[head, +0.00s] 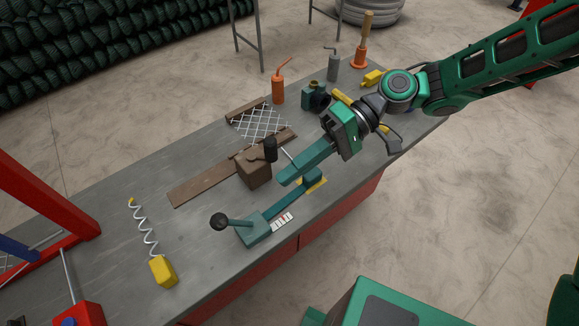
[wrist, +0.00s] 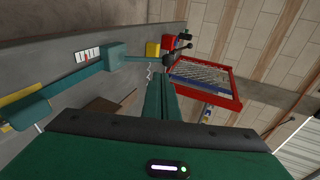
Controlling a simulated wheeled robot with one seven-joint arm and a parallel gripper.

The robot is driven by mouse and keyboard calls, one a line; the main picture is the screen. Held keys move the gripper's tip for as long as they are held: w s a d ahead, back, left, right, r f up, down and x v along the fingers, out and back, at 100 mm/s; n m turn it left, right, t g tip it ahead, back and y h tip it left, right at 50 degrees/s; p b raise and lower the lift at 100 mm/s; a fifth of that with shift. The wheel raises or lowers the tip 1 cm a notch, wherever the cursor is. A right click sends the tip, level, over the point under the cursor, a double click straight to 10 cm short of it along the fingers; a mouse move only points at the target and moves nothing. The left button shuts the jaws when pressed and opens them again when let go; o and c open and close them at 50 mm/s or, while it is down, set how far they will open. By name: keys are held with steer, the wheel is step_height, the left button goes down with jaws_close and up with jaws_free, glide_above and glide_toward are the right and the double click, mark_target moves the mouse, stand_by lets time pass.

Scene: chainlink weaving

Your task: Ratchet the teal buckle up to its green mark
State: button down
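The teal buckle (head: 254,230) sits on the bench with a lever ending in a black knob (head: 219,221). It also shows in the wrist view (wrist: 117,56). A teal strap (head: 283,204) runs from it to a teal block (head: 313,178) on a yellow base. A white scale card (head: 282,222) with red marks lies beside the strap; I cannot make out a green mark. It also shows in the wrist view (wrist: 88,55). My gripper (head: 286,180) is above the bench near the strap's far end, apart from the buckle. Its fingers look together, with nothing visible between them.
A brown block (head: 254,172) with a black knob stands behind the strap, near wire mesh (head: 262,122). A yellow block (head: 163,271) on a coiled cord and a red frame (head: 45,205) are left. An orange oil can (head: 279,88) stands at the back.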

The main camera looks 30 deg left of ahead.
steer(key=x, duration=1)
steer(key=shift+s+r, duration=0.15)
steer(key=shift+r, duration=0.3)
steer(key=shift+s+a, duration=0.4)
steer(key=shift+s, duration=0.05)
